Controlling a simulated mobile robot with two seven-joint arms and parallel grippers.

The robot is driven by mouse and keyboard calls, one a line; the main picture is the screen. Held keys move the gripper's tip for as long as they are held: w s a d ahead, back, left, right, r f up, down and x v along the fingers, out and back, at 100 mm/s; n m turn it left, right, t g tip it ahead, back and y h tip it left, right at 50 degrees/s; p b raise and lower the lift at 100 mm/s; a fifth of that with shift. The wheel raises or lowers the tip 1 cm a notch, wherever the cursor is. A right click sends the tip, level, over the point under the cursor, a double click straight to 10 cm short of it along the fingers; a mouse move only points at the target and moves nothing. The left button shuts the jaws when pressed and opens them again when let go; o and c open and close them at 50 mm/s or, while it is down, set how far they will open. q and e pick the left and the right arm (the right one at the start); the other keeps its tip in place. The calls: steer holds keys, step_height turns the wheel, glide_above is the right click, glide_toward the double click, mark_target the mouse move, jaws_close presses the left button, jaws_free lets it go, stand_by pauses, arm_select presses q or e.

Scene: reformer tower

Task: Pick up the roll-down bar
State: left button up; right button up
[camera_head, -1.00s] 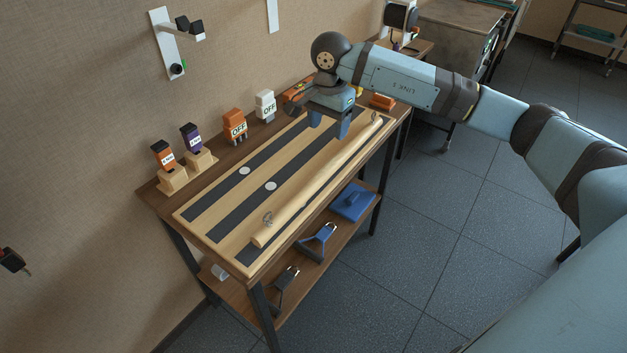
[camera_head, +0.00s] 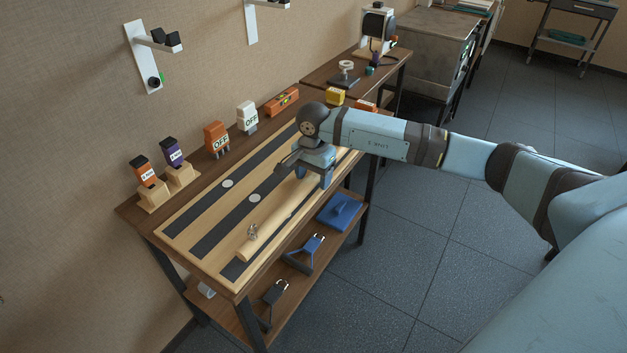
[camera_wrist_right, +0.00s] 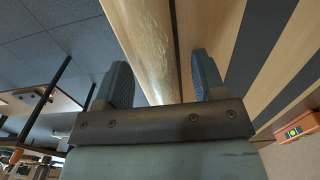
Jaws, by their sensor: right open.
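The roll-down bar (camera_head: 268,236) is a long pale wooden rod with a small metal ring near its near end. It lies along the right side of the striped board (camera_head: 205,259) on the wooden table. My right gripper (camera_head: 313,176) is over the bar and hides part of its length in the head view. In the right wrist view the bar (camera_wrist_right: 148,42) runs between the two open fingers of the gripper (camera_wrist_right: 162,82). I cannot tell whether a finger touches it. My left gripper is not in view.
Orange, purple and white labelled devices (camera_head: 216,138) stand along the wall side of the table. A lower shelf holds a blue block (camera_head: 339,212) and handles with straps (camera_head: 305,252). Wall brackets (camera_head: 143,57) stick out at left. The floor to the right is open.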

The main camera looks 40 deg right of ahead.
steer(key=shift+f, duration=0.1)
steer(key=shift+c, duration=0.5)
jaws_close()
